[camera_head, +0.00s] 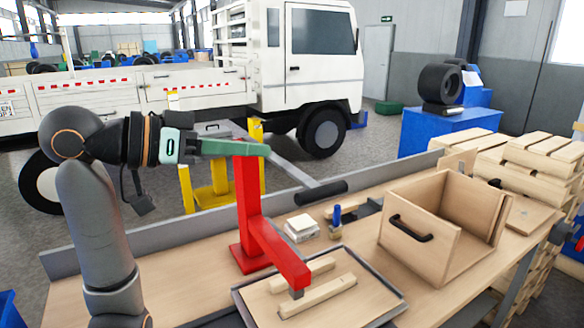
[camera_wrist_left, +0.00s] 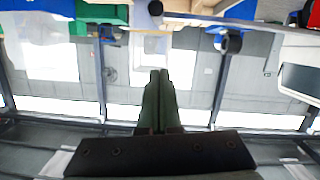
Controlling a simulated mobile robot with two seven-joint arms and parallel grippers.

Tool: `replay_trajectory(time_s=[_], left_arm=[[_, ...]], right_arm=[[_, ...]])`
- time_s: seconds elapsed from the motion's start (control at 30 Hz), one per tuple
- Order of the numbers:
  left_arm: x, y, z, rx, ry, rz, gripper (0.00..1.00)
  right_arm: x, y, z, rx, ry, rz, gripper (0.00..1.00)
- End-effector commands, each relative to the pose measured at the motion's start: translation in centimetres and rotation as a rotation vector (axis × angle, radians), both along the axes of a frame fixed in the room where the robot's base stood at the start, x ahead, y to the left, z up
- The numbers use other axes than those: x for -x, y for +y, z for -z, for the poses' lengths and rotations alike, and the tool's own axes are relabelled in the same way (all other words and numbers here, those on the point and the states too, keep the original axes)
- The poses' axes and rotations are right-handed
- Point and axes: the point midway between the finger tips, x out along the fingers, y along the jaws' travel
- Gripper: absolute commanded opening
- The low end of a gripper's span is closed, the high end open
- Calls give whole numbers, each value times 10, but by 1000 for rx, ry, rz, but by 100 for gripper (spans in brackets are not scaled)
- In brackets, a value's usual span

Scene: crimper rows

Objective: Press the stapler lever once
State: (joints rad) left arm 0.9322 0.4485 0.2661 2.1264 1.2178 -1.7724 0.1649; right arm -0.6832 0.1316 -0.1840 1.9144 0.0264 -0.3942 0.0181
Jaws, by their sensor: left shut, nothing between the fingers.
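The red stapler (camera_head: 251,205) stands on the workbench, with its lower arm reaching forward over a tray. Its grey lever slopes down to the right and ends in a black grip (camera_head: 321,193). My left gripper (camera_head: 267,150) is shut and empty, with its green fingers level over the top of the red post. The fingertips appear near the grey bar, up and left of the black grip; I cannot tell whether they touch anything. In the left wrist view the closed fingers (camera_wrist_left: 159,75) point away and hold nothing.
A dark-rimmed tray (camera_head: 394,295) holds wooden strips (camera_head: 317,296) under the stapler's head. A small white stack (camera_head: 301,228) and a blue-handled tool (camera_head: 337,214) lie behind it. An open wooden box (camera_head: 414,250) stands right. The bench left of the stapler is clear.

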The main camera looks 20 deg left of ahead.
Motion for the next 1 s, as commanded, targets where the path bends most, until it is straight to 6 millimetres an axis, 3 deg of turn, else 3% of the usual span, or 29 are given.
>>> replay_trajectory(time_s=[0.17, 0.5, 0.7, 1.0], left_arm=[[-18, -17, 5, 3, 4, 5, 0], [-72, -63, 22, 3, 6, 4, 0], [-69, -65, 51, 1, 4, 1, 0], [-68, -66, 63, 0, 0, 0, 0]], right_arm=[[0, 0, -6, 0, 0, 0, 64], [-1, 0, -21, 0, -2, -1, 64], [-2, 0, -22, 0, -4, 0, 64], [-2, 0, -23, 0, -4, 0, 64]])
